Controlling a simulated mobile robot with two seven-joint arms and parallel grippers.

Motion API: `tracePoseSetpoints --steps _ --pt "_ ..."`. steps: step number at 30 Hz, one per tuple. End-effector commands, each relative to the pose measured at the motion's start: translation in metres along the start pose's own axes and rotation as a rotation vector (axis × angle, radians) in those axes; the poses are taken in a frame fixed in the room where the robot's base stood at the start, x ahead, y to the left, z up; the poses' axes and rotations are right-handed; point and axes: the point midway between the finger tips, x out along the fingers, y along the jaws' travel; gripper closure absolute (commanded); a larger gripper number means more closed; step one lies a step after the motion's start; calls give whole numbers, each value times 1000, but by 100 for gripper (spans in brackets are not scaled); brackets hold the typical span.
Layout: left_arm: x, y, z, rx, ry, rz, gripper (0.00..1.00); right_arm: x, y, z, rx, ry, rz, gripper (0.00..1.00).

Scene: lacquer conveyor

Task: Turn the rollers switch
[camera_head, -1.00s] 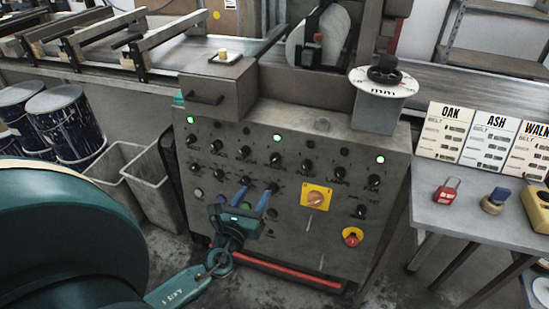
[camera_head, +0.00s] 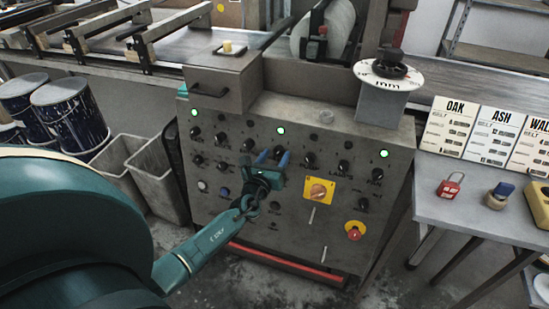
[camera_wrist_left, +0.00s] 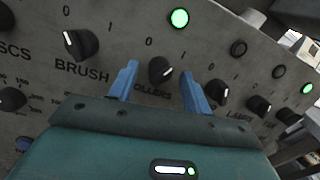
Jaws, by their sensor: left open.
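The rollers switch (camera_wrist_left: 161,70) is a black knob on the grey control panel (camera_head: 225,210), with its label partly hidden in the left wrist view. It shows between the blue fingers of my open left gripper (camera_wrist_left: 160,88), one finger on each side. I cannot tell whether the fingers touch it or which way its pointer faces. In the head view the left gripper (camera_head: 272,156) is in front of the panel and mostly hides the knob. A green lamp (camera_wrist_left: 179,18) is lit above the switch. My right gripper is not in view.
The brush knob (camera_wrist_left: 82,43) is left of the rollers switch, and more knobs are to its right. A yellow-plated orange switch (camera_head: 318,191) and a red emergency button (camera_head: 354,231) are lower right. A side table (camera_head: 450,205) stands right; bins (camera_head: 150,170) stand left.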

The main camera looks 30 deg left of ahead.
Motion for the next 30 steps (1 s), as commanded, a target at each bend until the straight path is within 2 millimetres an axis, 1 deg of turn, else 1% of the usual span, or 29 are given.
tracePoseSetpoints --steps 5,21,30 --pt "0 0 0 0 0 -1 52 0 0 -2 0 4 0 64" --pt "0 0 0 0 0 -1 96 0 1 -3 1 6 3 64" --pt "0 -1 -1 -40 -3 6 96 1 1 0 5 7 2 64"
